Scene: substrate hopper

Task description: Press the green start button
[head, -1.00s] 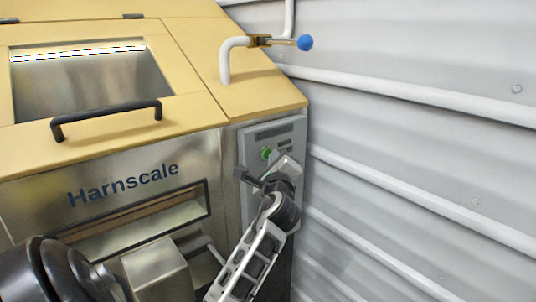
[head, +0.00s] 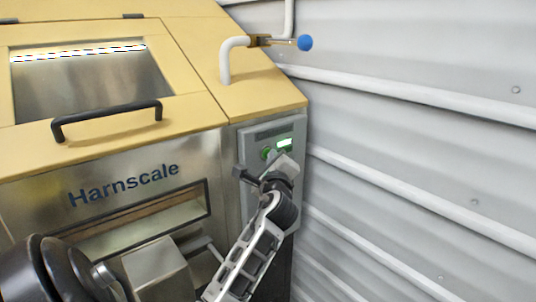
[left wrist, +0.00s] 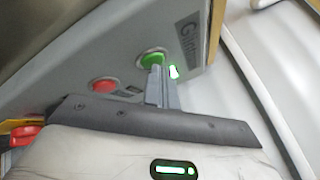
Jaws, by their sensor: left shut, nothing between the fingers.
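The green start button (head: 266,153) is on the grey control panel (head: 296,131) at the front right of the machine. It also shows in the left wrist view (left wrist: 150,57), partly covered by my fingertips. My left gripper (head: 272,157) is shut and empty. In the left wrist view its fingers (left wrist: 158,68) reach up to the button's face and appear to touch it; the exact contact is hard to see. My right gripper is not in view.
A red button (left wrist: 103,85) sits left of the green one in the left wrist view. The hopper has a black handle (head: 107,119) and a pipe with a blue-knobbed valve (head: 305,43). A corrugated wall (head: 420,150) stands close on the right.

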